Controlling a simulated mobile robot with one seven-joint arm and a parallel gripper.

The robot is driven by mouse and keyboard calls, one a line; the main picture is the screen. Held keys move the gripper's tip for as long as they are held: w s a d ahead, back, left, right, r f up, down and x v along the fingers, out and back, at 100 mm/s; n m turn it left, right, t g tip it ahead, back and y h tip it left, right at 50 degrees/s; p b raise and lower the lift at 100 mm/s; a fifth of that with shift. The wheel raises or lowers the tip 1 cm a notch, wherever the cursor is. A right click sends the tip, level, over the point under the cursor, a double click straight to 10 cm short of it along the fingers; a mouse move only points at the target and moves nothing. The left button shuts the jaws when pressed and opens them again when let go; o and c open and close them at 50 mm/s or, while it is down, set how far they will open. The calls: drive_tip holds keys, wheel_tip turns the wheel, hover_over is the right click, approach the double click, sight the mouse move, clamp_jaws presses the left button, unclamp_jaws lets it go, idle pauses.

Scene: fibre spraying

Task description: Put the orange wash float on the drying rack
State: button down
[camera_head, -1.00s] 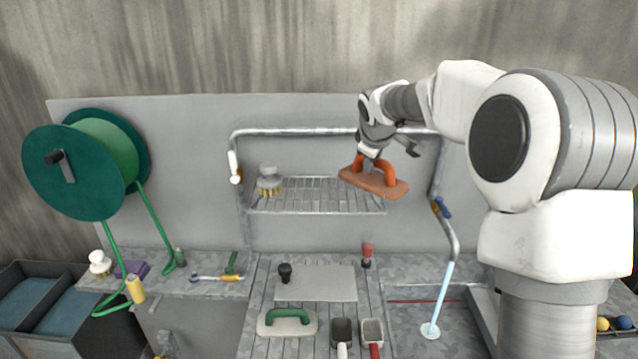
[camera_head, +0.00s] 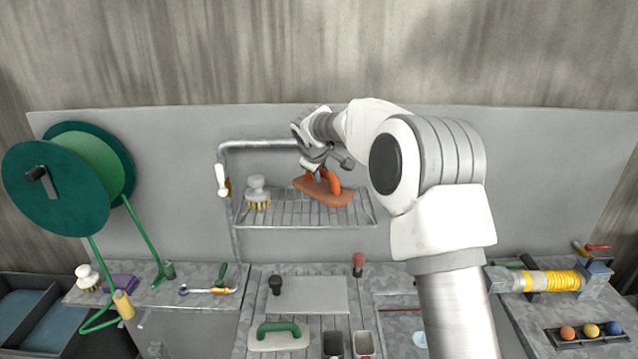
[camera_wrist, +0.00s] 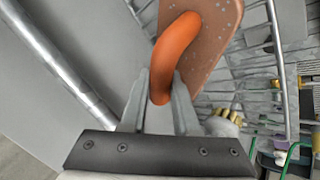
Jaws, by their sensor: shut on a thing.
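The orange wash float (camera_head: 330,195) has a flat orange-brown plate and a looped orange handle. My gripper (camera_head: 317,173) is shut on that handle from above. In the wrist view the handle (camera_wrist: 178,45) sits between the two fingers of my gripper (camera_wrist: 160,88), with the plate (camera_wrist: 222,30) beyond. The drying rack (camera_head: 290,219) is a wire shelf on the grey back panel. The float is over the right half of the rack, slightly tilted; I cannot tell whether it touches the wires.
A round brush (camera_head: 258,193) stands on the rack's left end. A metal pipe (camera_head: 260,146) runs above and left of the rack. Below, a green-handled float (camera_head: 279,336) lies on the slatted bench. A green hose reel (camera_head: 80,175) is at the left. The rack's middle is clear.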

sight(319, 186)
drive_tip(key=shift+a+f, duration=0.1)
drive_tip(key=shift+a, duration=0.1)
drive_tip(key=shift+f+p, duration=0.35)
drive_tip(key=shift+f, duration=1.65)
drive_tip(key=shift+f, duration=0.2)
drive_tip(key=c, duration=0.7)
unclamp_jaws()
drive_tip(key=shift+o, duration=0.2)
drive_tip(key=shift+r, duration=0.1)
drive_tip(key=shift+r, duration=0.15)
drive_tip(key=b+v, duration=0.2)
drive_tip(key=v, duration=1)
